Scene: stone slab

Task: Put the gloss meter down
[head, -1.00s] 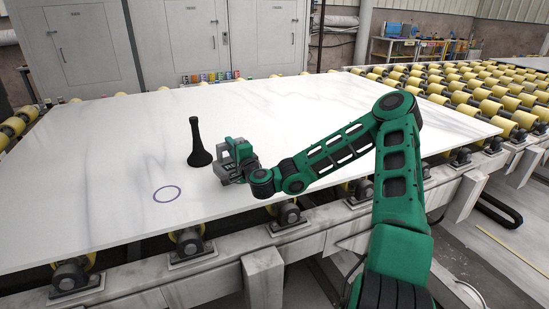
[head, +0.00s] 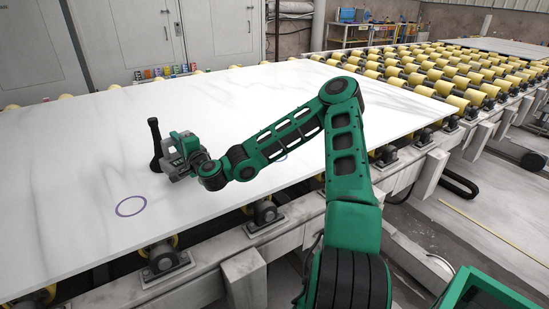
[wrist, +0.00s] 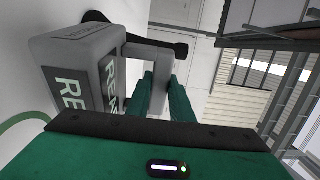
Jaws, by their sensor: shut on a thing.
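The gloss meter is a grey box (head: 172,166) with a lettered label, seen in the head view over the stone slab (head: 75,165). In the wrist view the gloss meter (wrist: 80,65) fills the upper left, its handle running to the right. My gripper (wrist: 165,90) has its green fingers shut on that handle. In the head view my gripper (head: 188,146) is at the box's upper right. I cannot tell whether the box touches the slab.
A black flared object (head: 154,135) stands right behind the gloss meter, partly hidden by it. Yellow rollers (head: 440,75) lie beyond the slab. The slab's left part is clear.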

